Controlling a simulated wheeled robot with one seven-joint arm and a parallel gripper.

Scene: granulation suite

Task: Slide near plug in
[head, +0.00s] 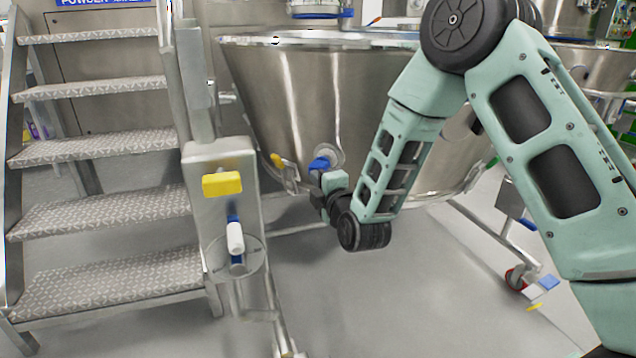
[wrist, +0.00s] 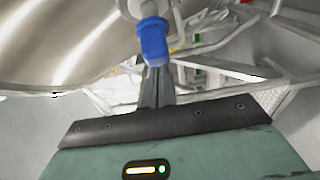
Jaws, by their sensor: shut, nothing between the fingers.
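A blue plug (head: 320,163) sits at a round pale metal fitting (head: 336,154) on the lower wall of the large steel bowl (head: 350,95). In the wrist view the blue plug (wrist: 153,41) is at the top centre, with its pale fitting (wrist: 140,8) behind it. My gripper (head: 318,180) is just below the plug in the head view. In the wrist view my gripper's fingers (wrist: 156,75) are together and empty, their tips close to the plug's lower end. I cannot tell whether they touch it, nor how deep the plug sits.
A yellow-handled part (head: 277,160) is left of the plug. A steel post box (head: 215,165) carries a yellow block (head: 222,183) and a blue and white handle (head: 235,240). Metal steps (head: 100,215) stand at the left. The floor (head: 400,300) below my arm is clear.

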